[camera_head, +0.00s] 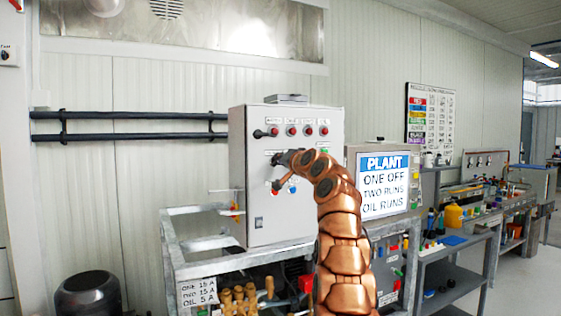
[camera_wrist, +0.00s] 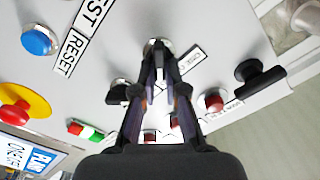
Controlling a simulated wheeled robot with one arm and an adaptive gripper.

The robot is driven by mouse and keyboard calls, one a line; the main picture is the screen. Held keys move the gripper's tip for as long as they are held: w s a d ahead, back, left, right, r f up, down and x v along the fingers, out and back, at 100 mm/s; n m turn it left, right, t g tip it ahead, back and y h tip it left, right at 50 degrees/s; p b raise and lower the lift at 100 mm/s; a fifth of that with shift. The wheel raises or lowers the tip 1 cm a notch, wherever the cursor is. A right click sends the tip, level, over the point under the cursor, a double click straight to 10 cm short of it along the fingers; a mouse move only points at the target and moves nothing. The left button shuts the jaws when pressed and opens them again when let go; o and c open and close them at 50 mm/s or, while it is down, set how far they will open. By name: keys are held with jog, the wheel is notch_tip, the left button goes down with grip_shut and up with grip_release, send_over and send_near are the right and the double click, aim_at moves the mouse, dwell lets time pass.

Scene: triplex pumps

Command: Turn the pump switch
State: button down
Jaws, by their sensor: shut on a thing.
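The grey control box (camera_head: 254,175) stands on a metal frame in the head view, with a row of red lamps (camera_head: 292,131) and a black handle at its upper left. My copper arm reaches up to its front, and my gripper (camera_head: 280,160) is at the panel, partly hidden by my wrist. In the wrist view my gripper (camera_wrist: 160,62) has its fingers closed together on a black switch knob with a silver collar (camera_wrist: 155,44). The fingertips cover much of the knob, so its exact angle is hard to tell.
Around the knob in the wrist view are a blue reset button (camera_wrist: 38,40), a red stop button on yellow (camera_wrist: 20,104), a black handle (camera_wrist: 259,77) and a red lamp (camera_wrist: 211,101). A PLANT sign (camera_head: 384,183) stands right of the box.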

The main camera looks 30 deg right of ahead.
dwell(0.5)
jog(key=c, duration=1.2)
grip_release()
jog(key=shift+s+a, duration=0.2)
jog(key=shift+s, duration=1.8)
jog(key=shift+s+a, duration=0.15)
jog(key=shift+s, duration=1.8)
jog(key=shift+s+a, duration=0.2)
jog(key=shift+s, duration=1.8)
